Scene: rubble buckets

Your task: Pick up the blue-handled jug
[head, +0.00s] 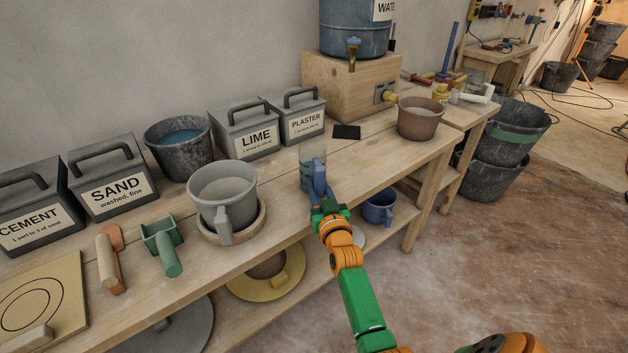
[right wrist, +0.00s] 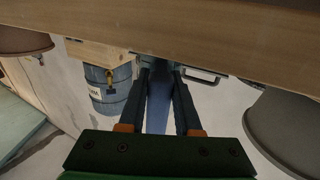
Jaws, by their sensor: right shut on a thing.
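The blue-handled jug (head: 312,156) has a clear, see-through body and is upright near the bench's front edge, in the middle of the head view. Its blue handle (head: 319,180) faces me. My right gripper (head: 322,201) reaches in from the front and is shut on the handle. In the right wrist view the blue handle (right wrist: 159,103) lies between the two dark fingers of my right gripper (right wrist: 161,85). The fingers and handle partly hide the jug's lower body, and I cannot tell whether its base touches the bench. My left gripper is not in view.
A grey bucket (head: 223,188) stands in a wooden ring left of the jug. A brown pot (head: 419,122) stands to the right. Behind are the lime box (head: 244,140), plaster box (head: 302,118) and a dark tablet (head: 346,132). A blue pot (head: 378,211) sits on the lower shelf.

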